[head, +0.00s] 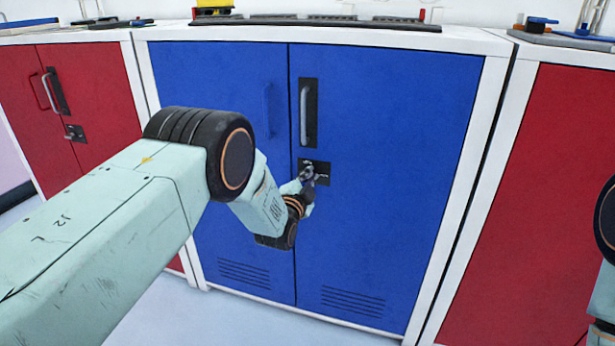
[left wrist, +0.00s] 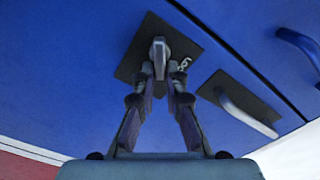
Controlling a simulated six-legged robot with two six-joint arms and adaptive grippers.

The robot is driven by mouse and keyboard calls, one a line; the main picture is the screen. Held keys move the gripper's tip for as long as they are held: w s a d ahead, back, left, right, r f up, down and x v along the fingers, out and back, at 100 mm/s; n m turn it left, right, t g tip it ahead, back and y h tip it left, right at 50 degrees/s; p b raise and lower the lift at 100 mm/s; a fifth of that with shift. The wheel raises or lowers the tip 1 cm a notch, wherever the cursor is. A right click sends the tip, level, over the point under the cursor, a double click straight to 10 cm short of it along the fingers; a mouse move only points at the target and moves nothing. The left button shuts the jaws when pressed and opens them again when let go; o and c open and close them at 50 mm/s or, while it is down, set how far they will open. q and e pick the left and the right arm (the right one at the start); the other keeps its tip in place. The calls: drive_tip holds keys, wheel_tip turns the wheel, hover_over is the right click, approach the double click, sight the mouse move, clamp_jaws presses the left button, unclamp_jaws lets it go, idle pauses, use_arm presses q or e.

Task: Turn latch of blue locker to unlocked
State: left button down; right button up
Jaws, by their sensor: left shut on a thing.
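The blue locker (head: 400,150) stands in the middle of the head view with both doors shut. Its latch (head: 309,171) sits on a small black plate (head: 322,167) below the right door's handle. My left gripper (head: 308,183) is at the latch and partly hides it. In the left wrist view, my left gripper (left wrist: 160,85) has its two fingers closed on the grey latch knob (left wrist: 159,58), in front of the black plate (left wrist: 185,48). My right gripper is not in view.
A grey handle (head: 304,117) stands out above the latch; it also shows in the left wrist view (left wrist: 245,112). Red lockers stand left (head: 100,100) and right (head: 530,200). Several items lie on the counter tops. White floor is clear below.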

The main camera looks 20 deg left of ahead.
use_arm(q)
drive_tip(key=m, duration=0.3)
drive_tip(key=shift+w+d+m, duration=0.1)
drive_tip(key=shift+d+m, duration=0.05)
drive_tip(key=shift+m, duration=0.25)
drive_tip(key=shift+f+m, duration=0.25)
drive_tip(key=shift+m, duration=1.35)
drive_tip(key=c, duration=1.5)
unclamp_jaws()
drive_tip(key=shift+d, duration=0.1)
drive_tip(key=shift+o, duration=0.5)
drive_tip(key=shift+f, duration=0.2)
drive_tip(key=s, duration=1.2)
drive_tip(key=shift+a, duration=0.25)
